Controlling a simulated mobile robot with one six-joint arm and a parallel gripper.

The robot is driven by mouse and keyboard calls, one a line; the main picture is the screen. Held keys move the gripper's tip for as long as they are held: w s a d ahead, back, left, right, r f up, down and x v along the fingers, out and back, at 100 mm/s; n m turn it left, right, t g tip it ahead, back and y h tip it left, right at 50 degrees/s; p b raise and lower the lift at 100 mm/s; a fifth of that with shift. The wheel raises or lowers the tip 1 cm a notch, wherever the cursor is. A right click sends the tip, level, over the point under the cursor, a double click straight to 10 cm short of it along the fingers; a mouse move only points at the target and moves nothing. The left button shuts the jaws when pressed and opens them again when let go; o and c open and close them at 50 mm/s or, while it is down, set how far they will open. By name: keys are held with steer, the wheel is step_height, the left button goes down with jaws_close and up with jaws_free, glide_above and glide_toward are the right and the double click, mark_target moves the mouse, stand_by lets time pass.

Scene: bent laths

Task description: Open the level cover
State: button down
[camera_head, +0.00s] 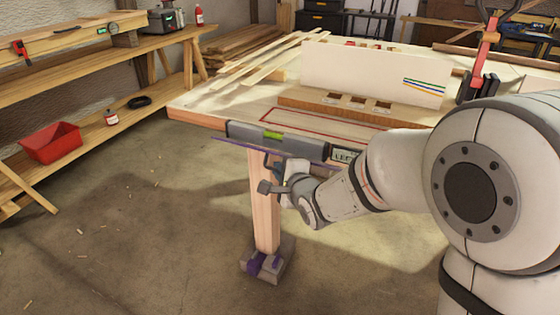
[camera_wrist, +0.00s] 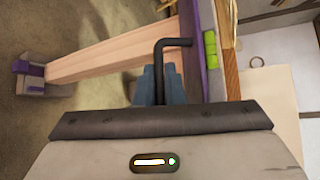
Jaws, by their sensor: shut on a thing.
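The level cover (camera_head: 290,143) is a long grey bar along the table's front edge in the head view. A green vial (camera_head: 272,134) sits in it and also shows in the wrist view (camera_wrist: 210,45), beside a purple strip (camera_wrist: 196,45). A dark bent handle (camera_wrist: 174,42) runs out from that strip and turns down between my fingers. In the head view my gripper (camera_head: 273,175) is just below the cover, in front of the table leg.
The wooden leg (camera_head: 263,205) stands on a grey and purple foot (camera_head: 266,264) close to my gripper. A white board (camera_head: 370,72) and a red-handled clamp (camera_head: 485,50) stand on the table (camera_head: 200,100). A red bin (camera_head: 50,143) is on a shelf at left. The front floor is mostly clear.

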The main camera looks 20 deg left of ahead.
steer(key=shift+r+m+g+p, duration=0.35)
steer(key=shift+g+p, duration=0.15)
steer(key=shift+p, duration=0.35)
